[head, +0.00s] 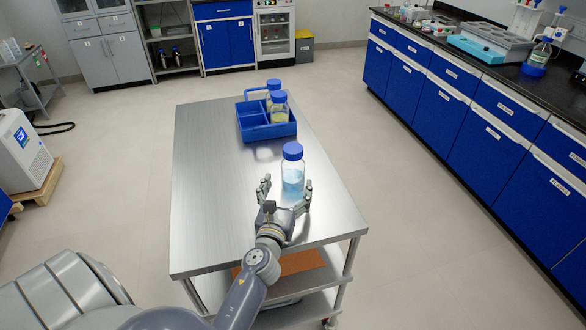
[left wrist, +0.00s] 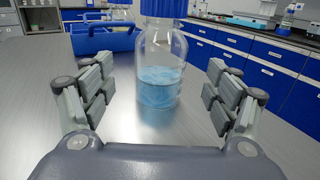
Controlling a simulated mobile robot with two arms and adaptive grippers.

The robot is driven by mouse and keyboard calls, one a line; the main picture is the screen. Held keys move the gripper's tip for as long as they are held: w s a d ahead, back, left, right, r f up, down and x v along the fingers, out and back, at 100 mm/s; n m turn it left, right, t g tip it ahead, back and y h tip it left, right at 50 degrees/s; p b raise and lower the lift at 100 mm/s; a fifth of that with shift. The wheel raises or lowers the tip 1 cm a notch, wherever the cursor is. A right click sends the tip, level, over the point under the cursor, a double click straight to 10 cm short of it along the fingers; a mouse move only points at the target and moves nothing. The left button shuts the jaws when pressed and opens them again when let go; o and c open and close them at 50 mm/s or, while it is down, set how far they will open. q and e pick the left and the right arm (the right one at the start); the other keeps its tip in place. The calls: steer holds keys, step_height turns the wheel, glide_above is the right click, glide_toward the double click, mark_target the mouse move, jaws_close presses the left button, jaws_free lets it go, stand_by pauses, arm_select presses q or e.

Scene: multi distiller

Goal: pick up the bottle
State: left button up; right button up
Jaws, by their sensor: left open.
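A clear glass bottle (head: 292,174) with a blue cap and light blue liquid stands upright on the steel table (head: 215,215). It also shows in the left wrist view (left wrist: 160,72), centred between the fingers. My left gripper (head: 285,188) is open, with one finger on each side of the bottle's near part. In the left wrist view the gripper (left wrist: 158,100) shows a gap between each finger and the glass. My right gripper is not in view.
A blue carrier (head: 252,133) with blue-capped bottles (head: 279,108) stands farther back on the table. The table's left half is clear. A counter with blue drawers (head: 454,135) runs along the right, apart from the table.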

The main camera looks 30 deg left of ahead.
mark_target(293, 171)
arm_select(q)
steer(key=shift+w+a, duration=0.2)
steer(key=shift+w, duration=0.35)
steer(key=shift+w+a+f, duration=0.1)
steer(key=shift+w+a, duration=0.05)
steer(key=shift+w, duration=0.1)
steer(key=x, duration=0.4)
steer(key=shift+w+a+f, duration=0.1)
steer(key=shift+w, duration=0.3)
steer(key=shift+w+a+f, duration=0.1)
steer(key=shift+w, duration=0.1)
steer(key=shift+s, duration=0.1)
steer(key=shift+c, duration=0.8)
steer(key=c, duration=1.3)
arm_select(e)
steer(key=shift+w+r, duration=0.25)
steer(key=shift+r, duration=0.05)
